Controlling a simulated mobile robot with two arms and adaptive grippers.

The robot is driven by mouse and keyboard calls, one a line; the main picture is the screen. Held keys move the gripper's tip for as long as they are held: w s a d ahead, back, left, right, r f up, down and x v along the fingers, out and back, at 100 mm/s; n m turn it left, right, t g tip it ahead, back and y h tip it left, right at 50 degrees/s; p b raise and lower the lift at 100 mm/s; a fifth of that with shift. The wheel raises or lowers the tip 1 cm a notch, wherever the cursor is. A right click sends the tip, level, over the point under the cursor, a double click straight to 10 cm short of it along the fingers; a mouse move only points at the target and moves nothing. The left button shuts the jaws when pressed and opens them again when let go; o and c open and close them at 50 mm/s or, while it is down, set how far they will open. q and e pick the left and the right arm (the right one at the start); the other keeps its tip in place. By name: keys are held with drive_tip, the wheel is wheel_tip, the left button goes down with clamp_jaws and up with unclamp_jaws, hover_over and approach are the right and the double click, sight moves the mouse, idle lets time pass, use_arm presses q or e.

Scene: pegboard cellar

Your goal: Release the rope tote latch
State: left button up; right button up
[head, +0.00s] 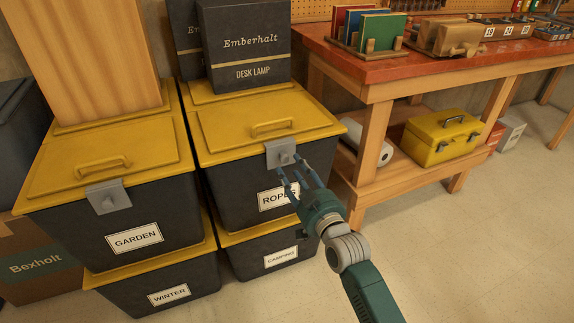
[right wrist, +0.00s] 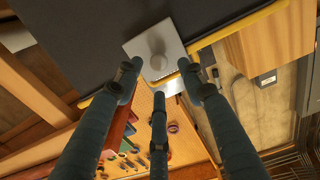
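The rope tote (head: 232,183) is a black box with a yellow lid and a white label that reads as ROPE, partly covered by my fingers. Its grey latch (head: 281,152) hangs at the front edge of the lid. In the right wrist view the latch is a pale plate (right wrist: 139,46) with a round knob. My right gripper (head: 290,175) is at the latch, its three fingers spread and empty. In the right wrist view the fingertips (right wrist: 158,85) stand around the knob; I cannot tell whether they touch it. My left gripper is not in view.
A desk lamp box (head: 247,45) stands on the rope tote's lid. The camping tote (head: 240,262) is underneath, and the garden tote (head: 75,215) is at left with a wooden block on it. A red-topped workbench (head: 390,75) stands at right. The front floor is clear.

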sight(286, 159)
drive_tip(key=x, duration=0.4)
drive_tip(key=shift+w+a+b, duration=0.15)
drive_tip(key=shift+w+b, duration=0.25)
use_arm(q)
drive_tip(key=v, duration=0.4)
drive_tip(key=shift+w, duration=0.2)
use_arm(e)
clamp_jaws()
